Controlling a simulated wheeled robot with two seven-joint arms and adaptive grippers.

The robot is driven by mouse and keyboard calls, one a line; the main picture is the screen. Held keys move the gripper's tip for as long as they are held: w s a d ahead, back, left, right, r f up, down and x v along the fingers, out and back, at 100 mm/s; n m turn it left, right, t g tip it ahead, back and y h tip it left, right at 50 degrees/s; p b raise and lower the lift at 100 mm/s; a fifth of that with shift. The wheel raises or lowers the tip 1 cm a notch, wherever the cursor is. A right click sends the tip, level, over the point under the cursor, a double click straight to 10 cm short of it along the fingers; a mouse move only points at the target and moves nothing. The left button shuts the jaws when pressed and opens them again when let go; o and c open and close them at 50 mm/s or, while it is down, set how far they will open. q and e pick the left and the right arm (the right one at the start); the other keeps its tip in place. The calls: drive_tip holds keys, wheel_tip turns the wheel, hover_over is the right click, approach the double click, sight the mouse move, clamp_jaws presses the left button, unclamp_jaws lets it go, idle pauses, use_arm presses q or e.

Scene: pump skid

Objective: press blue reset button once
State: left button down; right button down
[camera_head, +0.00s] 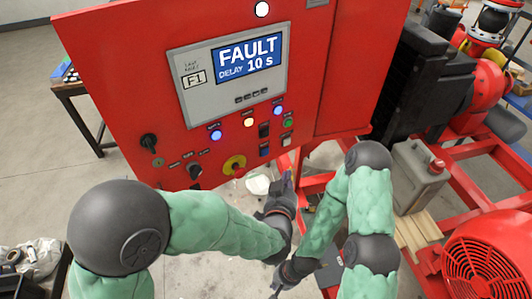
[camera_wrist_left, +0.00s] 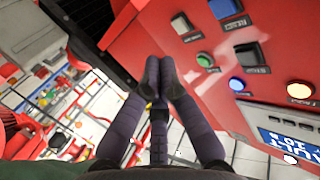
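The red control panel (camera_head: 120,60) has a dark blue square button (camera_head: 264,151) low on its face, left of a grey button (camera_head: 287,139). In the left wrist view the blue button (camera_wrist_left: 225,8) is at the top edge, beside the grey button (camera_wrist_left: 181,23). My left gripper (camera_head: 288,178) is just below and right of these buttons, apart from the blue one. In the left wrist view its fingertips (camera_wrist_left: 160,64) are together and hold nothing. My right gripper (camera_head: 277,289) is lower, near the bottom edge; its fingers are too small to judge.
The display (camera_head: 247,56) reads FAULT, DELAY 10 s. A green button (camera_head: 288,122), black switch (camera_head: 264,130), lit blue lamps (camera_head: 277,109) and a yellow-ringed emergency stop (camera_head: 235,165) surround the button. A grey canister (camera_head: 418,178) and red frame stand right.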

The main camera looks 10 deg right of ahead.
sight(265, 152)
use_arm(q)
drive_tip(key=w+a, duration=0.3)
drive_tip(key=w, duration=0.4)
drive_tip(key=shift+b, duration=0.4)
drive_tip(key=shift+w, duration=0.25)
idle(1.0)
drive_tip(key=shift+w+a, duration=0.1)
drive_tip(key=shift+w, duration=0.1)
drive_tip(key=shift+w+a+b, duration=0.15)
drive_tip(key=shift+w+b, duration=0.15)
drive_tip(key=shift+w, duration=0.1)
idle(1.0)
drive_tip(key=shift+s, duration=0.1)
drive_tip(key=shift+s+d, duration=0.3)
drive_tip(key=shift+s, duration=0.4)
